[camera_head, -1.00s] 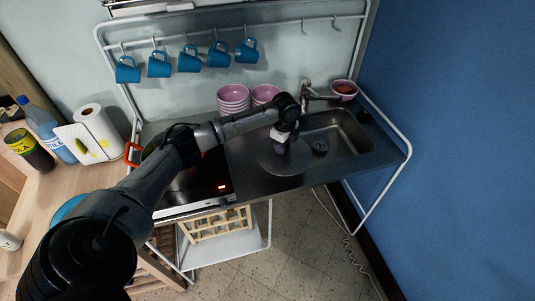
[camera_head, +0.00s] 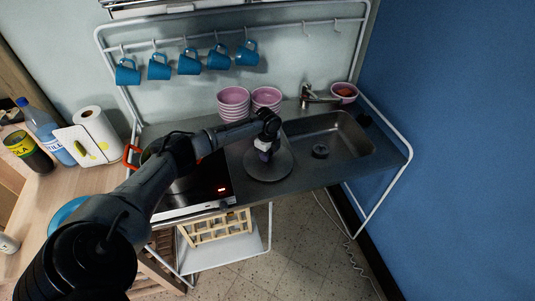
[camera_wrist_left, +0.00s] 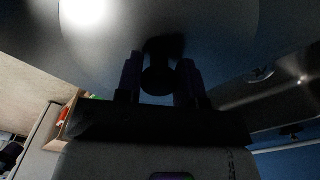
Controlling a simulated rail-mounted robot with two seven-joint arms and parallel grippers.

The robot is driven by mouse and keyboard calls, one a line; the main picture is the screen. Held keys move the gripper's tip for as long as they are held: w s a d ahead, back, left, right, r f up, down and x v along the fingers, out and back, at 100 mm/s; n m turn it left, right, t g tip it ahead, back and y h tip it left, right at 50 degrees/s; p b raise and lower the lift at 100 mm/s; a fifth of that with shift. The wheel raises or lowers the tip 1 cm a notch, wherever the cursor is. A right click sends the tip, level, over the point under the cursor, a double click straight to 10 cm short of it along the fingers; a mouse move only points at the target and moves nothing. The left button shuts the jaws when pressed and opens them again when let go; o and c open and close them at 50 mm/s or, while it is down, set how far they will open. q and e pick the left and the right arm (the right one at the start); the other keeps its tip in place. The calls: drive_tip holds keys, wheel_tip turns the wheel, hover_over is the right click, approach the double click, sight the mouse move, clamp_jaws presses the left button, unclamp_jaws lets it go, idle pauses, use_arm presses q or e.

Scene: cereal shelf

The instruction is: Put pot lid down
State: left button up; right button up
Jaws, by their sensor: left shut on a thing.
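The pot lid (camera_head: 279,170) is a round grey disc over the metal counter between the stove and the sink. My left gripper (camera_head: 265,154) is above its middle and shut on its knob. In the left wrist view the lid (camera_wrist_left: 225,40) fills the upper part, and the dark knob sits between the two fingers of the gripper (camera_wrist_left: 160,80). I cannot tell whether the lid touches the counter. The pot (camera_head: 148,155) on the stove is mostly hidden behind my arm; an orange-red handle shows at its left. My right gripper is not in view.
The sink basin (camera_head: 345,140) with its tap (camera_head: 309,97) is right of the lid. Stacked pink bowls (camera_head: 233,101) stand behind it. The black stove (camera_head: 208,181) is to the left. Blue mugs (camera_head: 189,63) hang from a rail above.

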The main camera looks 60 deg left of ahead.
use_arm(q)
drive_tip(key=shift+f, duration=0.15)
drive_tip(key=shift+f, duration=0.15)
drive_tip(key=o, duration=1)
